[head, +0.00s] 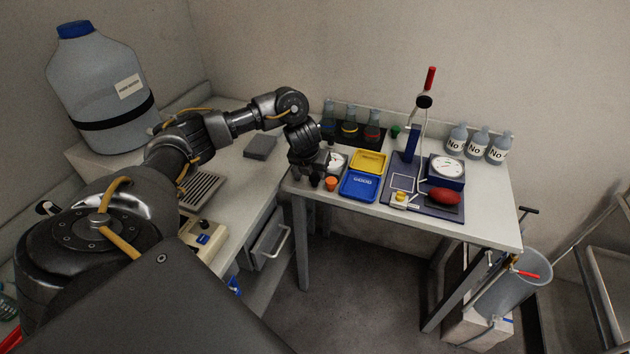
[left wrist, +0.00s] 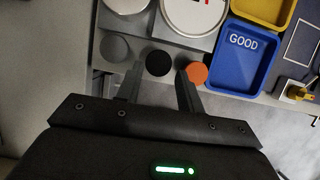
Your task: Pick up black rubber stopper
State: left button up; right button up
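The black rubber stopper (left wrist: 159,62) shows in the left wrist view as a round black top between a grey stopper (left wrist: 114,48) on its left and an orange stopper (left wrist: 197,73) on its right. My left gripper (left wrist: 159,75) is open, with its fingertips apart on either side of the black stopper in the picture. I cannot tell whether they touch it. In the head view my left gripper (head: 318,180) is over the table's near left corner, beside the orange stopper (head: 331,183). There the black stopper is not clearly visible behind the gripper. My right gripper is not in view.
A blue tray (head: 360,187) marked GOOD and a yellow tray (head: 369,161) lie right of the stoppers. Dark-racked flasks (head: 349,131) stand behind. A round white dial (head: 337,160) is close to the gripper. The table's front edge is near the stoppers.

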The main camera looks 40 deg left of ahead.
aim_at(315, 176)
pick_arm(q)
jog(key=x, duration=0.5)
jog(key=shift+a+p, duration=0.1)
jog(key=shift+p, duration=0.3)
jog(key=shift+s+r, duration=0.1)
jog(key=c, duration=0.6)
